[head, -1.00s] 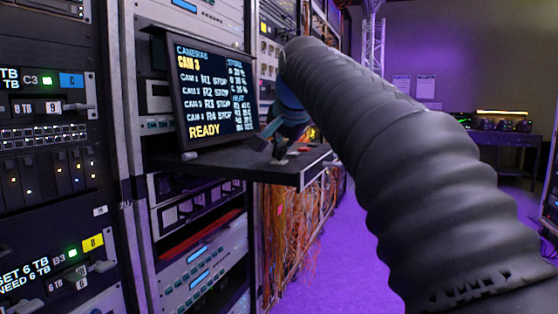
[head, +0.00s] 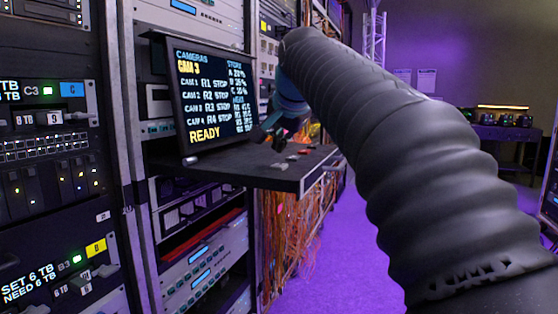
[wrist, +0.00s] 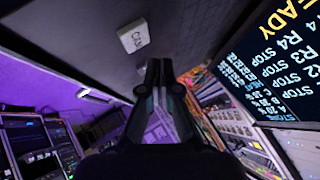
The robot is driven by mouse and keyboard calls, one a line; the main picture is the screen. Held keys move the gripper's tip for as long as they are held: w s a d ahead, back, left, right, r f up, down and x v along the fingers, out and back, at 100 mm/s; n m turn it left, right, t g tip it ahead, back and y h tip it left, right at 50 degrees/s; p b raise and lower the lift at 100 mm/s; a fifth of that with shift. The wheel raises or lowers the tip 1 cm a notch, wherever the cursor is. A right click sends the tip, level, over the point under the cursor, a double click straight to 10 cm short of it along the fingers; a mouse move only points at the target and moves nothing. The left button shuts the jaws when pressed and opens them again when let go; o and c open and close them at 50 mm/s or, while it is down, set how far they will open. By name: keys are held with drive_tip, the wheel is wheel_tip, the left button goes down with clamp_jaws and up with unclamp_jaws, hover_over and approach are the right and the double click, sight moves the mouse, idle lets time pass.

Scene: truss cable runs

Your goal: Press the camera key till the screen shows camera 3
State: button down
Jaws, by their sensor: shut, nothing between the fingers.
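The screen (head: 213,100) stands at the back of the shelf, headed CAMERAS, with CAM 3 in yellow under it and READY at the bottom. Part of the screen (wrist: 268,55) also shows, turned, in the wrist view. The white camera key (wrist: 133,36), marked CAM, sits on the dark shelf in the wrist view. My gripper (wrist: 159,62) is shut and empty, its tips beside the key in that view and apart from it. In the head view my gripper (head: 277,142) is over the shelf, partly hidden by my arm.
Equipment racks (head: 60,150) fill the left. Orange cables (head: 285,235) hang below the shelf.

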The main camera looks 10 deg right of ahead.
sight(280, 165)
drive_tip(key=shift+r+p, duration=0.6)
drive_tip(key=shift+r, duration=1.25)
drive_tip(key=shift+a, duration=0.1)
idle(0.4)
